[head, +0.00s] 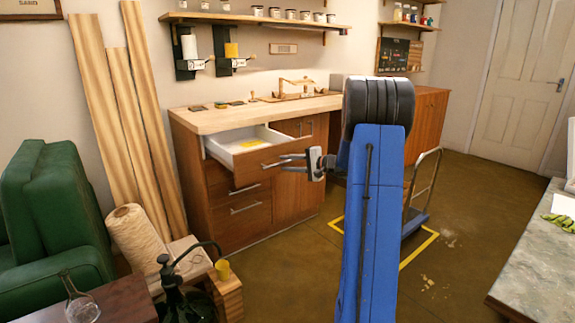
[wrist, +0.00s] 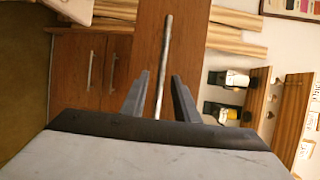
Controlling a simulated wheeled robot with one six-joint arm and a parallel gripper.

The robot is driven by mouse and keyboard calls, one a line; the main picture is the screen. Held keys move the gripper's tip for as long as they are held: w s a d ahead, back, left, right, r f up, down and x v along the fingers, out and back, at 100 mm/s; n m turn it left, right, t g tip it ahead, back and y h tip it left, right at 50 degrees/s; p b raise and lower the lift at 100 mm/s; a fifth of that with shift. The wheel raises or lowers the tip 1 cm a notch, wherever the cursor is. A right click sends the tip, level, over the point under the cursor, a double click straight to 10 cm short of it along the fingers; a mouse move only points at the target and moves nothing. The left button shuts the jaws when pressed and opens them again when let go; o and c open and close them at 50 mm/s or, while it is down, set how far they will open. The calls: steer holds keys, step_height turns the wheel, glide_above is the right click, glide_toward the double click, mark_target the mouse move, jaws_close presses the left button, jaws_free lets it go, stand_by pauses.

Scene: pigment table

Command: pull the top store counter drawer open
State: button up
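The store counter (head: 215,190) is wooden with a pale top and stands against the back wall. Its top drawer (head: 245,176) is pulled out, showing a white inside with something yellow in it. In the wrist view the drawer front (wrist: 150,30) runs upright, with its metal bar handle (wrist: 167,40) down the middle. My gripper (head: 283,160) is at the drawer front in the head view. Its fingers (wrist: 161,78) are apart, one on each side of the bar, with gaps visible. The bar's lower end is partly hidden behind my gripper body.
Lower drawers (head: 245,210) and a cupboard door are shut. Wooden planks (head: 125,110) lean at the left, near a green armchair (head: 50,220) and a twine spool (head: 137,240). A hand trolley (head: 418,200) stands at the right inside yellow floor tape. Floor before the counter is open.

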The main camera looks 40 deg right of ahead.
steer(key=v, duration=1.7)
steer(key=s+a+n+g, duration=0.3)
steer(key=s+a+g, duration=0.1)
steer(key=a, duration=1.2)
steer(key=s+a+n+g, duration=0.3)
steer(key=s+a+g, duration=0.1)
steer(key=a, duration=1.1)
steer(key=s+a+f+n+g+h, duration=0.2)
steer(key=s+a+f+n+g, duration=0.15)
steer(key=s+a, duration=0.65)
steer(key=s+f+n+t+h, duration=0.2)
steer(key=s+n+h, duration=0.2)
steer(key=s, duration=1)
steer(key=shift+f+h, duration=0.25)
steer(key=shift+h, duration=0.05)
